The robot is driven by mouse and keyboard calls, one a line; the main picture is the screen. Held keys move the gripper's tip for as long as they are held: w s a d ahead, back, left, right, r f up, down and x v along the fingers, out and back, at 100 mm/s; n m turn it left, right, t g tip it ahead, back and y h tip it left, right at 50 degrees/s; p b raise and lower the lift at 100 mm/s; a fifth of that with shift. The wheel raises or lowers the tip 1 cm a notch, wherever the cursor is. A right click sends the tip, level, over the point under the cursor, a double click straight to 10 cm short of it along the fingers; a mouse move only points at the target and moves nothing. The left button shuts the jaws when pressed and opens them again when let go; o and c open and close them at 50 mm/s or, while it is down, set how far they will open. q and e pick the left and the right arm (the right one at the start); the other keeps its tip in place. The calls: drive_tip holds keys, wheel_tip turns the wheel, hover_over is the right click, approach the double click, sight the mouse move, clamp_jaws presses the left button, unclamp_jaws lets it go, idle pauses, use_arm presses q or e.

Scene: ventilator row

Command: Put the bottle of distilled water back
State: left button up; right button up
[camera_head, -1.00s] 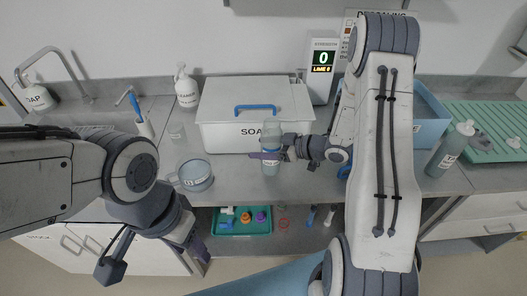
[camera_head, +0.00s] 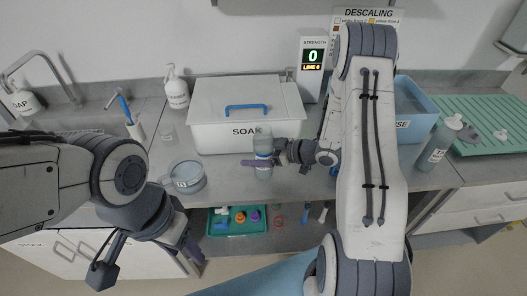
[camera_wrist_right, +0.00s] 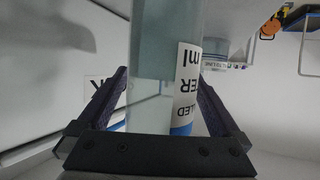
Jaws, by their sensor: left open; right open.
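The bottle of distilled water (camera_head: 264,146), grey-green with a white and blue label, is upright in front of the white SOAK box and appears to stand on the counter. My right gripper (camera_head: 258,161) is open with its fingers on either side of the bottle. In the right wrist view the bottle (camera_wrist_right: 160,95) rises between the two dark fingers (camera_wrist_right: 162,82), with part of its label readable. Whether the fingers touch it is unclear. My left gripper (camera_head: 146,262) is open and empty at the lower left, in front of the counter.
The SOAK box (camera_head: 215,125) stands behind the bottle, with a display (camera_head: 312,65) beyond it. A round labelled pot (camera_head: 186,178) is to the left. A blue basin (camera_head: 413,105), a grey bottle (camera_head: 438,143) and a green mat (camera_head: 470,120) are right. A teal tray (camera_head: 237,229) sits below.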

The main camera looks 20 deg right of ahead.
drive_tip(key=b+v, duration=0.1)
drive_tip(key=v, duration=1.1)
drive_tip(key=shift+b, duration=0.3)
drive_tip(key=shift+d, duration=0.1)
